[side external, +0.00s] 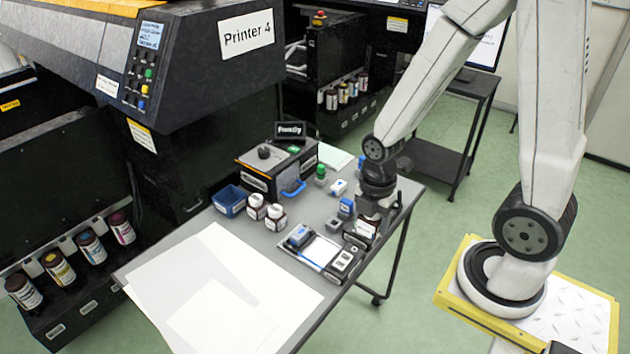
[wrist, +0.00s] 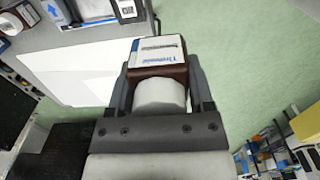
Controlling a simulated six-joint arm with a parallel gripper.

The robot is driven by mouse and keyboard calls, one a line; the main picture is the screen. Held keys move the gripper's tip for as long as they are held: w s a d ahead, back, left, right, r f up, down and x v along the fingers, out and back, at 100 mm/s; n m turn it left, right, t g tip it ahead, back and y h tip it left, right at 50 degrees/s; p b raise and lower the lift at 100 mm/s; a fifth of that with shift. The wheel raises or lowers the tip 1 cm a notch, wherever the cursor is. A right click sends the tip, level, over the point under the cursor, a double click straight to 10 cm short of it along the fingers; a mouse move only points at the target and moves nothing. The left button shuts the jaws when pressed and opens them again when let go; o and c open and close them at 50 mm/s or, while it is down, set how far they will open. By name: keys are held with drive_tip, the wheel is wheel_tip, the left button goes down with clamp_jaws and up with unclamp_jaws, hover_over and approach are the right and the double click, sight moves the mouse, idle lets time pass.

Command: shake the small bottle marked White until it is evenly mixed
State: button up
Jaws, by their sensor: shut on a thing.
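My gripper (side external: 380,206) is over the right side of the grey table. In the wrist view my gripper (wrist: 160,78) has its two dark fingers shut on a small brown bottle (wrist: 159,58) with a white cap. The cap points toward my palm. The bottle's pale label has a blue line of print that I cannot read for certain. In the side view the held bottle (side external: 366,228) shows partly below the fingers. I cannot tell whether its base touches the table. Two similar white-capped bottles, one (side external: 257,207) beside the other (side external: 275,218), stand on the table.
A blue bin (side external: 230,201) and a dark box with a blue handle (side external: 277,168) stand behind the bottles. A small device with a tray (side external: 318,250) lies near my gripper. White sheets (side external: 205,290) cover the table's front left. Printer 4 (side external: 190,60) rises behind.

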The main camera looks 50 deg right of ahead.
sight(369, 238)
drive_tip(key=shift+f, duration=2.8)
idle(0.6)
drive_tip(key=shift+r, duration=0.1)
idle(0.3)
idle(4.0)
